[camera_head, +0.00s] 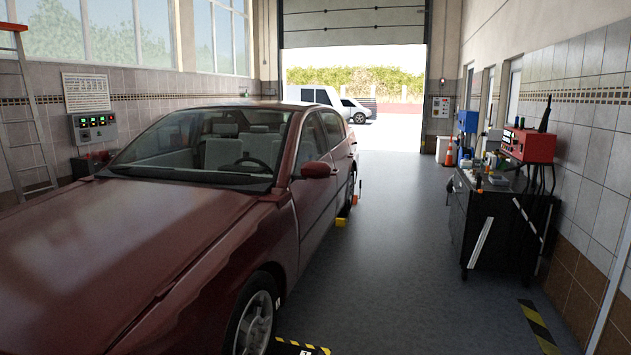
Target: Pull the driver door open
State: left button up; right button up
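A dark red car (150,245) stands on the left side of the garage, its hood towards me. Its driver door (313,200) is on the side facing the aisle, below the side window and behind the side mirror (319,169). The door looks shut, flush with the body. The door handle is too small to make out clearly. The steering wheel (252,166) shows through the windshield. Neither of my grippers is in view, so their state does not show.
A black tool cart (490,225) with a red box (528,146) stands along the right wall. Yellow blocks (341,222) lie beside the car. The grey aisle floor (395,260) between car and cart is clear.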

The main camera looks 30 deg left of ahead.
aim_at(314, 189)
jog(key=i+l, duration=0.2)
jog(key=l, duration=0.15)
jog(key=i+l+z, duration=0.1)
jog(key=l, duration=0.25)
jog(key=i+l+u, duration=0.1)
jog(key=i, duration=0.35)
jog(key=i+l+u, duration=0.1)
jog(key=i, duration=0.3)
jog(key=i+l+u, duration=0.1)
jog(key=i+l, duration=0.45)
jog(key=i, duration=0.3)
jog(key=i+l+u, duration=0.15)
jog(key=i+u, duration=0.15)
jog(key=i, duration=1.4)
jog(key=i+u, duration=0.3)
jog(key=i, duration=0.55)
jog(key=i+l+u, duration=0.25)
jog(key=i, duration=0.6)
jog(key=j, duration=0.15)
